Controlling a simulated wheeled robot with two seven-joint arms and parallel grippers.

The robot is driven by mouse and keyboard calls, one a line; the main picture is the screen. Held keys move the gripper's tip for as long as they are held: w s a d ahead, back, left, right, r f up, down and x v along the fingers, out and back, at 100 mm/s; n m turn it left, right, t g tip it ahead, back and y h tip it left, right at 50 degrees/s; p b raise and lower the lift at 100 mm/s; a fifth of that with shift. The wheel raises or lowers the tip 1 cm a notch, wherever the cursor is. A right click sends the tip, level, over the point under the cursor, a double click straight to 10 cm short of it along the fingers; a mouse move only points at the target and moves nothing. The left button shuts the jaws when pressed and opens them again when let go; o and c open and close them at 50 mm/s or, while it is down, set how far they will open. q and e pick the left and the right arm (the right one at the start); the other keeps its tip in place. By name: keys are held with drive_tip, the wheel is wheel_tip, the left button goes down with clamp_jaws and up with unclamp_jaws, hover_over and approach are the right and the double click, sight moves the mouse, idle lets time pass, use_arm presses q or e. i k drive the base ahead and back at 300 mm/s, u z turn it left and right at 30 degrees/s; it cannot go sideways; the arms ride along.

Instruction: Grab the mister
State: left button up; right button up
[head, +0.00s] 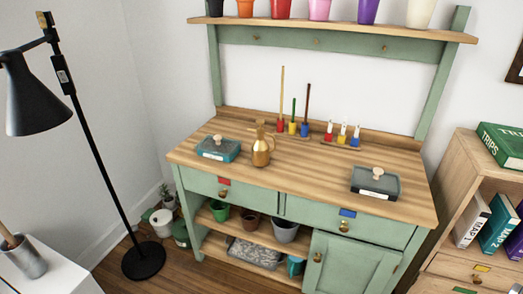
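A brass-coloured mister (261,150) stands upright on the wooden top of the green potting bench (310,182). It stands left of the bench's middle, just right of a teal box with a wooden knob (218,148). Nothing hides it. Neither of my grippers shows in the head view.
A grey knobbed box (376,183) sits on the bench at right. Coloured stands with sticks (293,127) and small tools (342,135) line the back. A black floor lamp (95,150) stands left, a bookcase (465,180) right. The bench top's front middle is clear.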

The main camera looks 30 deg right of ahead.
sight(260, 151)
drive_tip(key=k, duration=0.45)
drive_tip(key=z, duration=1.75)
drive_tip(key=i, duration=1.35)
drive_tip(key=u, duration=2.05)
